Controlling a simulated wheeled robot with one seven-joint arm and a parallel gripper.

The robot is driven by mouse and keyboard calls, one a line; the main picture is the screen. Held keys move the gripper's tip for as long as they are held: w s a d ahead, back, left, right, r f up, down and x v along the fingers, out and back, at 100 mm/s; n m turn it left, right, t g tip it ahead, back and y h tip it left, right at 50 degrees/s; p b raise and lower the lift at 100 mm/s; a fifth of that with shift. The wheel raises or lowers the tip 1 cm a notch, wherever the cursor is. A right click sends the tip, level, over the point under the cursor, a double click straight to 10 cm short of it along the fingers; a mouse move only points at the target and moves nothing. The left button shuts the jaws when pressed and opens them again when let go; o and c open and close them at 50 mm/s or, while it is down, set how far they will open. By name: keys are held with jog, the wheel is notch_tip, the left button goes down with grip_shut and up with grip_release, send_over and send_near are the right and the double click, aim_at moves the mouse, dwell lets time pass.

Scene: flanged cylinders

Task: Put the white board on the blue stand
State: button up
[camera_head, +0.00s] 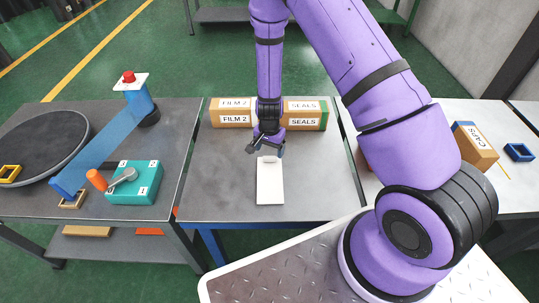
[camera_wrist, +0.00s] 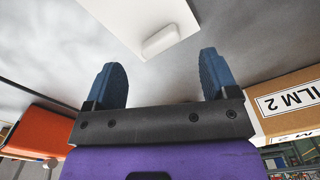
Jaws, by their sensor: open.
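The white board (camera_head: 270,186) lies flat on the middle table; its near end points toward me. In the wrist view the board (camera_wrist: 125,14) shows at the top, with a raised white rounded handle (camera_wrist: 171,40) near its end. My gripper (camera_head: 266,148) is above the board's far end, and its blue fingers (camera_wrist: 162,75) are apart with nothing between them. The handle lies beyond the fingertips in the wrist view, not between them. A small blue square frame (camera_head: 518,152), which may be the blue stand, is on the right table.
Cardboard boxes marked FILM 2 (camera_head: 232,119) and SEALS (camera_head: 305,118) stand behind my gripper. A CAPS box (camera_head: 474,145) is beside the blue frame. The left table holds a teal lever box (camera_head: 133,190), a round disc (camera_head: 40,142) and a blue slanted beam (camera_head: 105,152).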

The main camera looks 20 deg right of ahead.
jog(key=s+r+n+t+y, duration=0.1)
jog(key=s+r+n, duration=0.25)
jog(key=r, duration=1.45)
jog(key=s+r+n+t+y, duration=0.15)
jog(key=s+r, duration=0.25)
jog(key=r, duration=1.5)
jog(key=s+d+r+n+t+h, duration=0.1)
jog(key=s+d+r+n, duration=0.1)
jog(key=s+r, duration=0.4)
jog(key=s+d+r+n+t+h, duration=0.1)
jog(key=s+r, duration=0.5)
jog(key=s, duration=0.8)
jog(key=shift+s+d+r+n+t, duration=0.4)
jog(key=shift+d+n, duration=0.3)
jog(key=shift+n, duration=0.1)
jog(key=shift+h, duration=0.25)
